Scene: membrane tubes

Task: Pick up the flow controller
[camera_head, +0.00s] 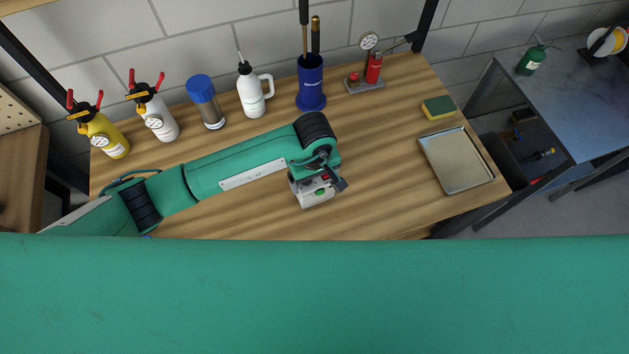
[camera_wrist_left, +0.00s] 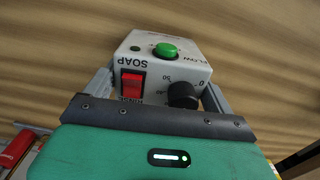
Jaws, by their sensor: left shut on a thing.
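The flow controller (camera_head: 318,193) is a small light-grey box with a green button, a red switch and a black knob. In the head view it is at the middle of the wooden table, under the end of my left arm. In the left wrist view the flow controller (camera_wrist_left: 150,62) sits between the two fingers of my left gripper (camera_wrist_left: 160,92), which is shut on its sides. Its labels read FLOW and SOAP. The head view does not show clearly whether it touches the table. My right gripper is not in view.
Along the table's back stand a yellow bottle (camera_head: 108,138), a white bottle (camera_head: 158,122), a blue-capped jar (camera_head: 207,105), a white jug (camera_head: 251,95), a blue holder (camera_head: 311,85) and a gauge stand (camera_head: 365,83). A sponge (camera_head: 438,108) and metal tray (camera_head: 457,160) are at right.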

